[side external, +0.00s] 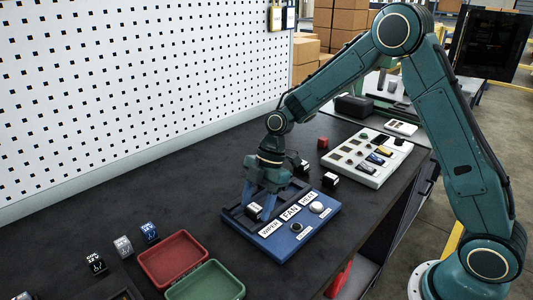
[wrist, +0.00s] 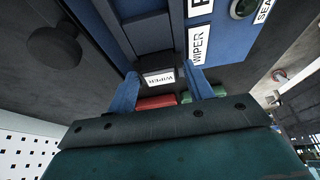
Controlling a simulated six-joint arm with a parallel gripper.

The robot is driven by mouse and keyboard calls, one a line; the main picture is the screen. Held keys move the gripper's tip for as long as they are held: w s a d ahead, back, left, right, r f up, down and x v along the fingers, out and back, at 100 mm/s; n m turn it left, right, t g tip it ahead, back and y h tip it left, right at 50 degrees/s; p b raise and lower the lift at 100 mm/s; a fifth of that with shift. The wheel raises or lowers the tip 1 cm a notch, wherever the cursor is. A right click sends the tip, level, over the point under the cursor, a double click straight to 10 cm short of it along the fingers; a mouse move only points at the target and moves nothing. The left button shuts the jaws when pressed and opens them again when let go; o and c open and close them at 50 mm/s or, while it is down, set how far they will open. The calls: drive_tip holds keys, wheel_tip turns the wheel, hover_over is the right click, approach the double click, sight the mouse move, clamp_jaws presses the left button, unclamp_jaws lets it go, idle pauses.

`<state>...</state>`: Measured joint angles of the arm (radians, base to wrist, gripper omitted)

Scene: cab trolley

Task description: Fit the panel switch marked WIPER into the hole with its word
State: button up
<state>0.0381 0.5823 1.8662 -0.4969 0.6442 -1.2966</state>
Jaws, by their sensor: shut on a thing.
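The blue panel (side external: 290,241) lies on the dark bench, with word plates WIPER (side external: 270,228), FAN (side external: 290,212) and one beyond it along its front. The WIPER plate also shows in the wrist view (wrist: 196,46). My gripper (side external: 259,204) points down over the panel's near-left end, shut on the WIPER switch (side external: 254,211), a dark block with a white face. In the wrist view its upside-down WIPER label (wrist: 159,78) sits between my fingertips (wrist: 163,84). The switch is in line with the WIPER plate; its underside is hidden, so I cannot tell whether it is in the hole.
Two loose black switches with white faces (side external: 331,180) (side external: 300,167) stand beyond the panel. A red open box (side external: 172,258) and a green one (side external: 207,283) lie in front. Several marked cubes (side external: 123,246) stand left.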

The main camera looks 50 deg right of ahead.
drive_tip(key=o, duration=1.1)
drive_tip(key=shift+c, duration=0.2)
drive_tip(key=shift+w+r, duration=0.1)
drive_tip(key=shift+r, duration=0.1)
drive_tip(key=shift+w+d+r, duration=0.1)
drive_tip(key=shift+d+r, duration=0.2)
drive_tip(key=shift+r, duration=0.25)
drive_tip(key=v, duration=1.2)
drive_tip(key=shift+s, duration=0.3)
drive_tip(key=shift+d+r, duration=0.1)
drive_tip(key=shift+r, duration=0.05)
